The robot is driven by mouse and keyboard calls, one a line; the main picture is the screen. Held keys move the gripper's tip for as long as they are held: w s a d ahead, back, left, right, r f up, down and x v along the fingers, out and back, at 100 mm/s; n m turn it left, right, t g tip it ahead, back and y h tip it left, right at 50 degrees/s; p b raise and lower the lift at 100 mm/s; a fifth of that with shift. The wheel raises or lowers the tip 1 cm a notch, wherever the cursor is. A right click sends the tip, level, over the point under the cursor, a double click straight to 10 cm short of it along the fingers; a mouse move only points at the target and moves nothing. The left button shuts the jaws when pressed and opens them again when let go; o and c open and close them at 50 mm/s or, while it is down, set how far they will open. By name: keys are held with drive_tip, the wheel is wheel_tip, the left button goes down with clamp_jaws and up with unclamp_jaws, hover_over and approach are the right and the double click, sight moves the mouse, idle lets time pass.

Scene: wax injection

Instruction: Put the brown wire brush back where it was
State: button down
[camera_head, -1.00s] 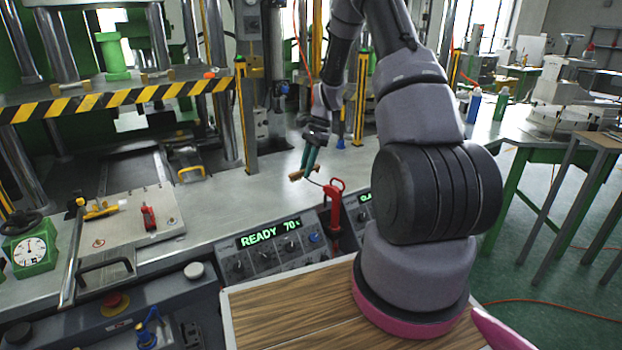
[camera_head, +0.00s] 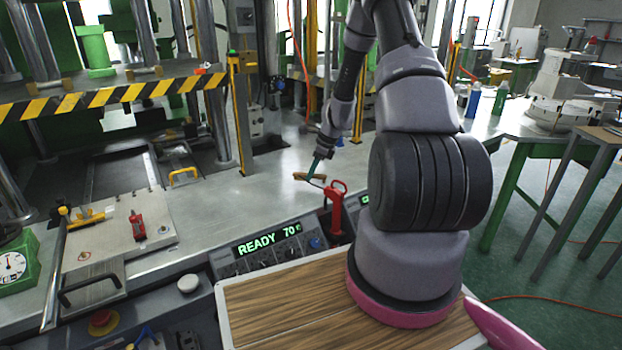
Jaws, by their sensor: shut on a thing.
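The brown wire brush (camera_head: 309,177) is a small brown, elongated thing just above or at the grey steel bench. My gripper (camera_head: 317,168), with green fingers, points down and is shut on it. The brush sits just left of the upright red handle (camera_head: 336,208) at the front edge of the bench. I cannot tell whether the brush touches the bench top. The far side of the brush and part of the finger grip are hidden or too small to see.
The bench top (camera_head: 235,205) is clear left of the brush. A panel reading "READY 70" (camera_head: 268,240) lies in front. A plate with a red clamp (camera_head: 137,225) is at left. A striped yellow-black bar (camera_head: 110,95) crosses the press. Blue (camera_head: 473,102) and green bottles (camera_head: 500,98) stand at right.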

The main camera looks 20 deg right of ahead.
drive_tip(key=shift+f, duration=0.95)
drive_tip(key=c, duration=0.8)
unclamp_jaws()
drive_tip(key=shift+f, duration=0.1)
